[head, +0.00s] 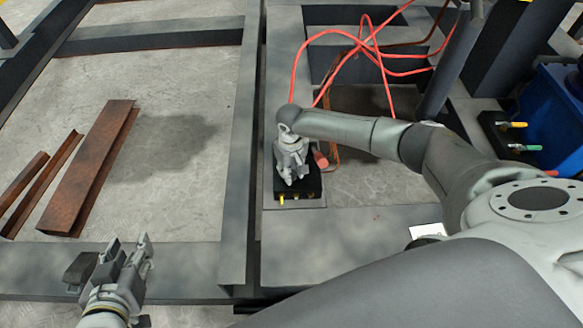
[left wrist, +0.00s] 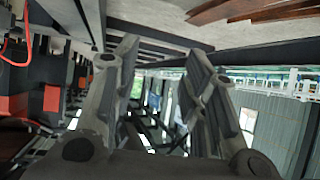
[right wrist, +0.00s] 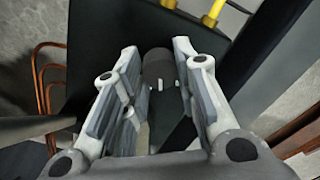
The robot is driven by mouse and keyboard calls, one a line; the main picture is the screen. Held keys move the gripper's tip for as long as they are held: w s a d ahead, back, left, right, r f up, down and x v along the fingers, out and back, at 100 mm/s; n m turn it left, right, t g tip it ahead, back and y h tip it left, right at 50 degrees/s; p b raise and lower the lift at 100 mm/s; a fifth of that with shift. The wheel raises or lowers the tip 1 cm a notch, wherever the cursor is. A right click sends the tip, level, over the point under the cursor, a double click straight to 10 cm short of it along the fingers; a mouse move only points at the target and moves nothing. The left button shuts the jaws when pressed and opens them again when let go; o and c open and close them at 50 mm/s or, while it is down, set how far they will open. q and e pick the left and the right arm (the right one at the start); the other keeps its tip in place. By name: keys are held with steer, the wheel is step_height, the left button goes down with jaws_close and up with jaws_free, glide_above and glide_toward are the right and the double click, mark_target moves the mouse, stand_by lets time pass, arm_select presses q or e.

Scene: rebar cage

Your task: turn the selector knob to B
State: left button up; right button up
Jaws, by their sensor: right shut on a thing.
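The selector knob (right wrist: 158,68) is a dark round knob in the right wrist view, standing on a black control box (right wrist: 112,40). My right gripper (right wrist: 158,85) is shut on it, with a finger on each side. In the head view my right gripper (head: 291,180) comes down over the box (head: 312,191) and hides the knob. Small pale marks show by the knob, but no letter B can be read, so its setting cannot be told. My left gripper (head: 128,252) is open and empty at the lower left, away from the box.
Yellow fittings (right wrist: 214,12) stick out of the box close to my right gripper. Red hoses (head: 372,45) loop behind it. Grey steel beams (head: 243,150) frame the area. Rusty steel profiles (head: 88,165) lie on the floor at left. A blue container (head: 553,105) stands at right.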

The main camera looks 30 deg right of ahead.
steer(key=p, duration=0.2)
steer(key=r+m+p, duration=0.1)
steer(key=p, duration=0.1)
steer(key=shift+w+a, duration=0.1)
steer(key=shift+w, duration=0.2)
steer(key=shift+f+m+p, duration=0.15)
steer(key=shift+m+p, duration=0.25)
steer(key=shift+p, duration=0.05)
arm_select(q)
steer(key=s+a+f+g+y, duration=0.2)
steer(key=s+a+f+g, duration=0.2)
steer(key=s+f+g, duration=0.4)
steer(key=shift+s+f, duration=1.2)
steer(key=shift+s, duration=0.5)
arm_select(e)
steer(key=shift+f, duration=0.15)
steer(key=o, duration=0.8)
steer(key=shift+s, duration=0.1)
steer(key=shift+o, duration=1.3)
arm_select(q)
steer(key=shift+a, duration=0.1)
arm_select(e)
steer(key=shift+s+f, duration=0.1)
steer(key=shift+s, duration=0.05)
